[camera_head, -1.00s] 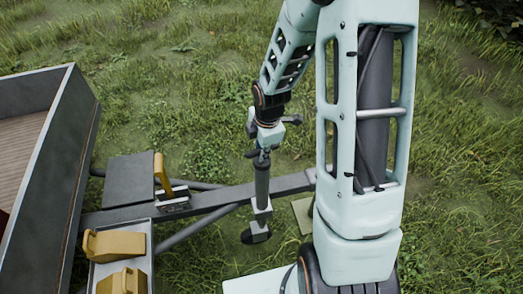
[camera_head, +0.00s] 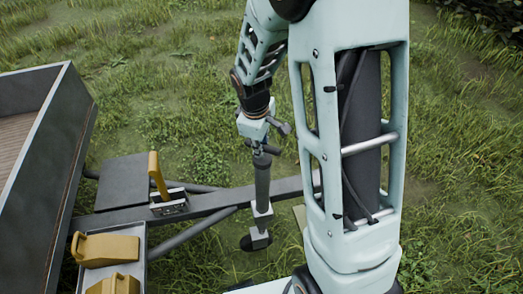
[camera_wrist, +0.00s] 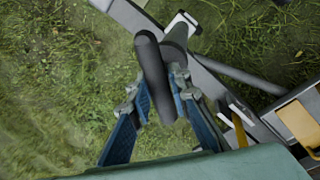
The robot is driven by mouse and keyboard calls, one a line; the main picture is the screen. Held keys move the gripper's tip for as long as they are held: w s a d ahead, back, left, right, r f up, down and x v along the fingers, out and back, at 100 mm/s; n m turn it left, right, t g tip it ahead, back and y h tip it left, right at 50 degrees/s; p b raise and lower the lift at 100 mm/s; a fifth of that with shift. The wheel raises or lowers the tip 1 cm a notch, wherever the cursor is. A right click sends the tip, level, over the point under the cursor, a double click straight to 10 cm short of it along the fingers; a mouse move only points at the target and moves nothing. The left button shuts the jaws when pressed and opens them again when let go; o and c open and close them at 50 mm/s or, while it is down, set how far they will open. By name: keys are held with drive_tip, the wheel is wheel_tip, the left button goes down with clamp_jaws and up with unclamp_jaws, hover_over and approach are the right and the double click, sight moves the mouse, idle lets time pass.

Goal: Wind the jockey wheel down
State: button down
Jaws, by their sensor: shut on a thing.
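The jockey wheel (camera_head: 262,183) stands upright beside the trailer's drawbar (camera_head: 215,202), with a grey tube, a pale clamp and a dark foot low at the grass. My gripper (camera_head: 261,143) is at the top of the tube, reaching down from above. In the wrist view its two blue-padded fingers (camera_wrist: 162,95) are shut on the dark crank handle (camera_wrist: 150,62). The tube's top (camera_wrist: 178,38) shows just beyond the handle. Whether the wheel touches the ground cannot be told; grass hides its lower edge.
The trailer's box (camera_head: 62,150) is at the left. A yellow lever (camera_head: 157,175) rises from the drawbar near a dark plate (camera_head: 123,182). Yellow wheel chocks (camera_head: 105,248) sit in a grey tray at the lower left. Grass lies open behind.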

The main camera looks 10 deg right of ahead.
drive_tip(key=m, duration=0.3)
drive_tip(key=shift+w+m+g+b, duration=0.15)
drive_tip(key=shift+m+g+b, duration=0.15)
drive_tip(key=shift+m+b, duration=0.1)
drive_tip(key=m, duration=0.3)
drive_tip(key=shift+m+g+h, duration=0.3)
drive_tip(key=shift+h, duration=0.1)
drive_tip(key=m, duration=0.3)
drive_tip(key=shift+d+r+m+g, duration=0.1)
drive_tip(key=shift+m+g, duration=0.2)
drive_tip(key=shift+m, duration=0.1)
drive_tip(key=m+p, duration=0.1)
drive_tip(key=m, duration=0.2)
drive_tip(key=shift+d+m+g, duration=0.1)
drive_tip(key=shift+m+g, duration=0.2)
drive_tip(key=shift+g, duration=0.1)
drive_tip(key=m+p, duration=0.1)
drive_tip(key=m, duration=0.2)
drive_tip(key=shift+m+g, duration=0.3)
drive_tip(key=m+y+p, duration=0.1)
drive_tip(key=m, duration=0.2)
drive_tip(key=shift+d+m, duration=0.1)
drive_tip(key=shift+m, duration=0.2)
drive_tip(key=m+p, duration=0.1)
drive_tip(key=m, duration=0.3)
drive_tip(key=shift+g+y+p, duration=0.4)
drive_tip(key=shift+m+p, duration=0.4)
drive_tip(key=shift+m, duration=1)
